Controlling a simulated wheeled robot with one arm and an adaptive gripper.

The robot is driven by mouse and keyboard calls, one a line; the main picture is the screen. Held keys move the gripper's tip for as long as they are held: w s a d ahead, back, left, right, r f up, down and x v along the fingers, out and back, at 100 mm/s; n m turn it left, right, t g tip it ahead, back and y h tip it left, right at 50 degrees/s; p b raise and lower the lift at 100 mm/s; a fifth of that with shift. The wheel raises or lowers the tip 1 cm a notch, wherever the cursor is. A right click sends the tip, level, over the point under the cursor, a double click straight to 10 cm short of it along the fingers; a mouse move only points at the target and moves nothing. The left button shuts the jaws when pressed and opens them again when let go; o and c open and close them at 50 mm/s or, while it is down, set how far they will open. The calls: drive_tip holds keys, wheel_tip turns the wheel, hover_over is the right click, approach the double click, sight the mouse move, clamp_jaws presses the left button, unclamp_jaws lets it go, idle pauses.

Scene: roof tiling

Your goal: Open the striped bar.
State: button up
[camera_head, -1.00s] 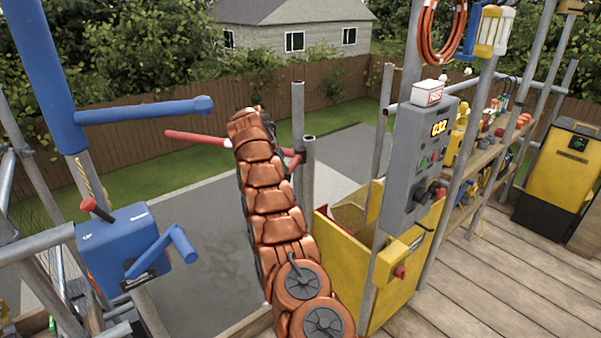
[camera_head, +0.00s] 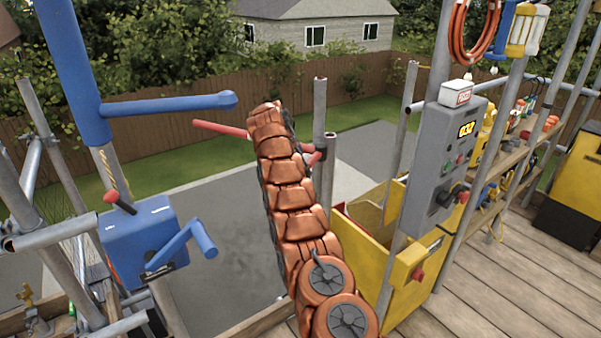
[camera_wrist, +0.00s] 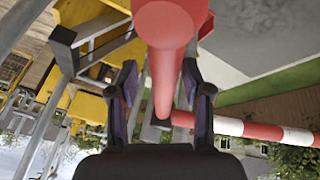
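The striped bar (camera_wrist: 262,130), red and white, runs to the right in the wrist view. In the head view its red end (camera_head: 220,129) shows left of my copper-coloured arm, which hides its middle. A smooth red rod (camera_wrist: 164,75) with a thick rounded end lies between the two dark fingers of my gripper (camera_wrist: 160,78) in the wrist view. It meets the striped bar near its far end. The fingers are apart, one on each side of the rod, with a narrow gap visible. In the head view my gripper is hidden behind my arm.
A blue post with a side arm (camera_head: 170,105) and a blue crank box (camera_head: 150,245) stand left. Right of my arm are a yellow bin (camera_head: 362,245), a grey control box (camera_head: 442,165) and metal poles. Wooden decking (camera_head: 490,275) is clear at lower right.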

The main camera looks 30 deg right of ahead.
drive_tip(key=shift+o, duration=0.2)
drive_tip(key=shift+r, duration=0.15)
drive_tip(key=shift+a+r, duration=0.25)
drive_tip(key=shift+r, duration=0.15)
drive_tip(key=shift+a, duration=0.35)
drive_tip(key=shift+a, duration=0.1)
drive_tip(key=shift+s+a+f, duration=0.1)
drive_tip(key=shift+a, duration=0.2)
drive_tip(key=shift+s+a, duration=0.25)
drive_tip(key=shift+a, duration=0.4)
drive_tip(key=s+a, duration=0.2)
drive_tip(key=a, duration=0.7)
drive_tip(key=shift+s, duration=0.1)
